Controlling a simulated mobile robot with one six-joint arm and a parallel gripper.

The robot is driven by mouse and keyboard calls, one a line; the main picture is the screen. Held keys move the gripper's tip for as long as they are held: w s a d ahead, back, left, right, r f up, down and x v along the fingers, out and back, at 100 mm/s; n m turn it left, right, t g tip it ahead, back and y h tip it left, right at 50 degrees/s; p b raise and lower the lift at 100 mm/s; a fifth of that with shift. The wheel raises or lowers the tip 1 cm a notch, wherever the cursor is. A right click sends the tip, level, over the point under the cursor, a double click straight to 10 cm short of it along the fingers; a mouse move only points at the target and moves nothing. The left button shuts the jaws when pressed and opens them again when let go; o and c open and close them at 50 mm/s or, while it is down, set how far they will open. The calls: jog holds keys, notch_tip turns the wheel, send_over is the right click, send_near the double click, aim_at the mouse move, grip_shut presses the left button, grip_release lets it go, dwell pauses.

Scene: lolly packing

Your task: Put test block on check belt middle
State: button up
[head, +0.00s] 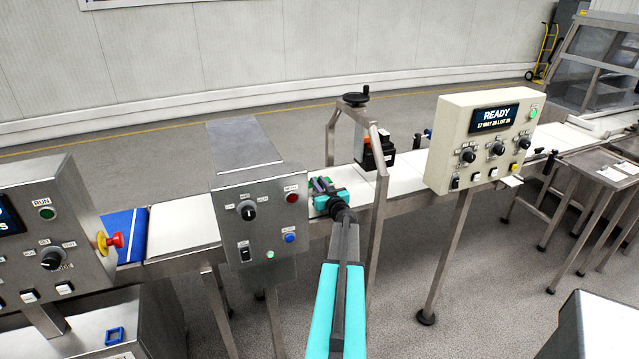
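A small green block (311,183), which I take to be the test block, is at the white check belt just right of the grey control box. My gripper (319,185), teal with dark fingers, reaches over the belt, and its fingertips overlap the green block. The fingers hide part of the block. I cannot tell whether they grip it, or whether it rests on the belt or is just above it. The white check belt (350,181) runs on to the right under a steel frame.
A grey control box (258,215) stands close to the left of my gripper. A steel frame with a handwheel (356,98) and a dark sensor head (376,152) rises just right of it. A cream READY panel (485,140) stands farther right. A blue square holder (114,335) sits at lower left.

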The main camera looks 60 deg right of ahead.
jog(key=shift+o, duration=1.3)
jog(key=shift+r, duration=0.15)
jog(key=shift+b+v, duration=0.9)
jog(key=shift+v, duration=5.1)
